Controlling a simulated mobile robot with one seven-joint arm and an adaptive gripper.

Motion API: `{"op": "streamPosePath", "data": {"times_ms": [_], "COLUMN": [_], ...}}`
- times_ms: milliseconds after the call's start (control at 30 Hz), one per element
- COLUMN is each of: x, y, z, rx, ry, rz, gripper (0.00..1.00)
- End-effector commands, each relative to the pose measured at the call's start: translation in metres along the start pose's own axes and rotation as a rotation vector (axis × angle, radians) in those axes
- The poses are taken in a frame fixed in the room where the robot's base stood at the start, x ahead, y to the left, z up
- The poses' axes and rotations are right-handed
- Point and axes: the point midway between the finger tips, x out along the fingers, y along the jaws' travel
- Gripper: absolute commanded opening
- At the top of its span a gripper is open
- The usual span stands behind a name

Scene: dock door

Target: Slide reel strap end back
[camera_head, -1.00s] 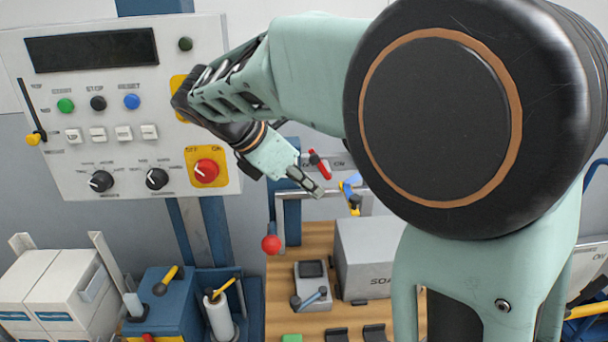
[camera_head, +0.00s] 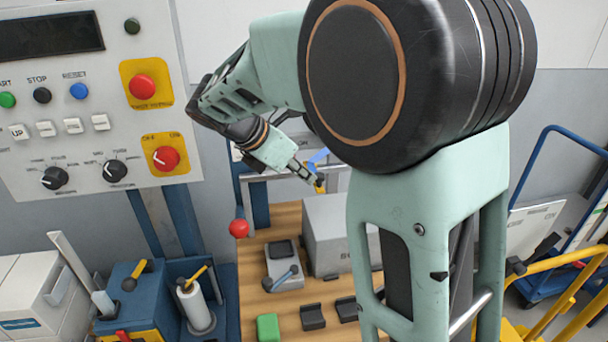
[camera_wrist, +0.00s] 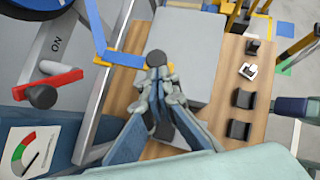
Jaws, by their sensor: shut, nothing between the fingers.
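The blue reel strap (camera_wrist: 97,25) runs down from the top left in the wrist view. Its blue end piece (camera_wrist: 126,60) points right, with yellow at its left side and a dark round knob (camera_wrist: 156,57) at its right. The strap also shows in the head view (camera_head: 318,158), partly behind my gripper. My gripper (camera_wrist: 161,76) is shut and empty, with its fingertips at the knob. I cannot tell whether they touch it. In the head view, my gripper (camera_head: 314,178) is over the back of the wooden bench, by the yellow part of the strap end.
A grey box (camera_head: 325,235) stands on the wooden bench (camera_head: 255,315) below my gripper. A metal rail (camera_wrist: 105,85) and a red lever (camera_wrist: 45,88) lie left of it in the wrist view. A red ball handle (camera_head: 239,228) and control panel (camera_head: 60,120) are at left.

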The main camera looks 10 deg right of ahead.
Motion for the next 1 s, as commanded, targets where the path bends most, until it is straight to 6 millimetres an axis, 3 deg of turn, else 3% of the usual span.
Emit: {"op": "streamPosePath", "data": {"times_ms": [267,700,1000], "x": [0.015,0.082,0.112], "y": [-0.014,-0.068,-0.089], "z": [0.021,0.101,0.133], "rx": [0.003,0.003,0.001], "ry": [0.000,0.000,0.001], "rz": [-0.005,-0.006,-0.003], "gripper": [0.00,0.00,0.00]}}
